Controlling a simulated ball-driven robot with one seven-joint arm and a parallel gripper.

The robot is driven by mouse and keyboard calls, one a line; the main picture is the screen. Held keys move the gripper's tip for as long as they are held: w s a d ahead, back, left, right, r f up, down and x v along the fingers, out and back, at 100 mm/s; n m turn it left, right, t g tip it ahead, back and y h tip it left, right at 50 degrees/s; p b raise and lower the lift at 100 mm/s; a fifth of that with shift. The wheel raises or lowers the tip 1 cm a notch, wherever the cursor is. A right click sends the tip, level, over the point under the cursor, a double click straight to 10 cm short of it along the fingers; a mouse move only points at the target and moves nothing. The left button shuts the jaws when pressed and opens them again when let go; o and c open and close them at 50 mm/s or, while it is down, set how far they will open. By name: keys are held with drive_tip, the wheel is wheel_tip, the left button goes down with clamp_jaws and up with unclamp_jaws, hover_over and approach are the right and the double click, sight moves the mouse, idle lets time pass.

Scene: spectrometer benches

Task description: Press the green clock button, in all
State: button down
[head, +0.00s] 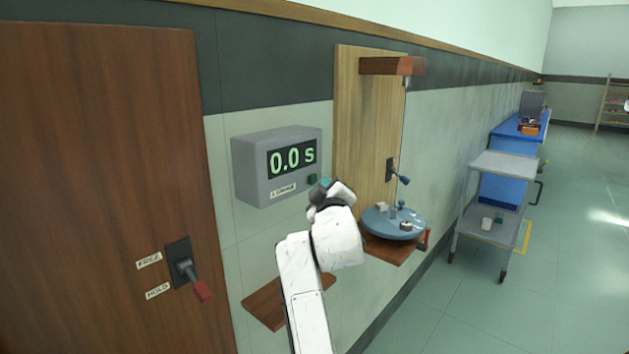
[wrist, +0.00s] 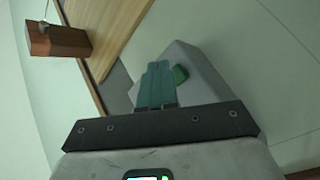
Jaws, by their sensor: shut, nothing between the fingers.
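The clock is a grey wall box (head: 255,175) whose display (head: 291,158) reads 0.0 s. Its green button (head: 312,180) is at the lower right of the front face. My gripper (head: 325,184) is just right of and below the button in the head view, partly hidden by my wrist. In the wrist view the shut fingers of my gripper (wrist: 157,84) point toward the grey clock box (wrist: 190,60), with the green button (wrist: 180,74) just right of the fingertips. The fingers hold nothing, and I cannot tell whether they touch the box.
A wooden panel (head: 357,120) with a lever (head: 398,176) stands right of the clock. A round blue-grey table (head: 385,227) carries small items below it. A small wooden shelf (head: 262,305) is under the clock.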

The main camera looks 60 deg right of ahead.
drive_tip(key=shift+w, duration=0.1)
drive_tip(key=shift+w+d, duration=0.1)
drive_tip(key=shift+w, duration=0.2)
drive_tip(key=shift+w+d, duration=0.1)
drive_tip(key=shift+w, duration=0.35)
idle(0.7)
idle(0.4)
drive_tip(key=shift+s+a+p, duration=0.2)
drive_tip(key=shift+s+p, duration=0.2)
drive_tip(key=shift+s, duration=0.5)
drive_tip(key=shift+s, duration=0.1)
drive_tip(key=s+p, duration=0.1)
drive_tip(key=s, duration=0.1)
drive_tip(key=s+a, duration=0.1)
drive_tip(key=s, duration=0.1)
drive_tip(key=shift+s+a+p, duration=0.1)
drive_tip(key=shift+s+p, duration=0.25)
drive_tip(key=shift+p, duration=0.05)
idle(0.4)
